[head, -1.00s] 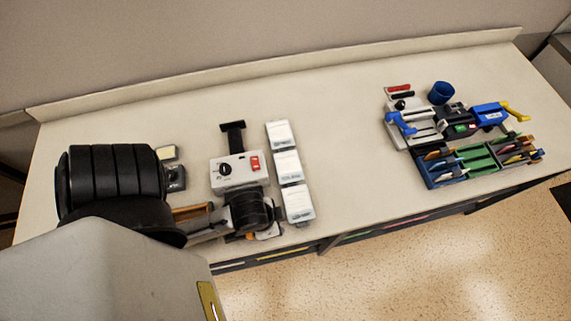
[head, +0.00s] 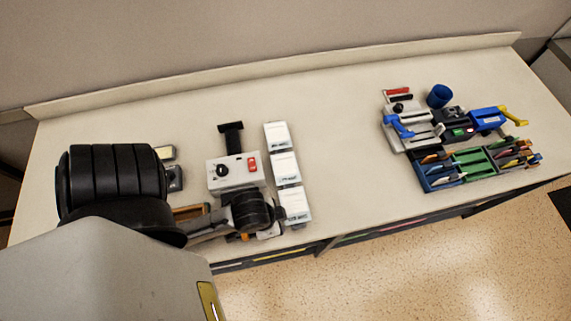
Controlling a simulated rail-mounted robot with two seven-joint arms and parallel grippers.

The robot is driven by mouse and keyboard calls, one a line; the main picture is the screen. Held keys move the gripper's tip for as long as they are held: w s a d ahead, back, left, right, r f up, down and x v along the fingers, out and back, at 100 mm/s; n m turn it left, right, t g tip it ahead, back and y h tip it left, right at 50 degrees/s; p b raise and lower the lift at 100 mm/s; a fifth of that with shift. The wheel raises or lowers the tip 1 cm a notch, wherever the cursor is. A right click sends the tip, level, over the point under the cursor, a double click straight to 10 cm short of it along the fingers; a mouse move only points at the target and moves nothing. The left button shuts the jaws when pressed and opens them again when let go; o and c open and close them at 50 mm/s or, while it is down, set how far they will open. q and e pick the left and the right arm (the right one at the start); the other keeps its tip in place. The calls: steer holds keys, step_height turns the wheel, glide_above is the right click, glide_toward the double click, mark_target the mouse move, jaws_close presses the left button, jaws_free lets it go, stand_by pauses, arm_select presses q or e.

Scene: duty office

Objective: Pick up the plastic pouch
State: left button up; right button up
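I cannot make out the plastic pouch for certain. A small pale flat item (head: 270,231) lies near the front edge of the counter, partly hidden by my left wrist, and I cannot tell what it is. My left arm comes in from the left, and its dark end (head: 253,212) is over the front of the counter, just in front of a grey device with a red switch (head: 233,172). The fingers are hidden or too small to tell, so I cannot see whether they hold anything. My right gripper is out of view.
Three white labelled packs (head: 286,168) stand in a row right of the grey device. At the right are blue and green organiser trays (head: 472,162), a blue cup (head: 439,96) and blue-handled tools (head: 400,126). The middle of the counter (head: 345,140) is clear.

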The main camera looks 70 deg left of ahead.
arm_select(q)
steer(key=shift+o, duration=0.4)
steer(key=shift+d, duration=0.1)
steer(key=o, duration=1)
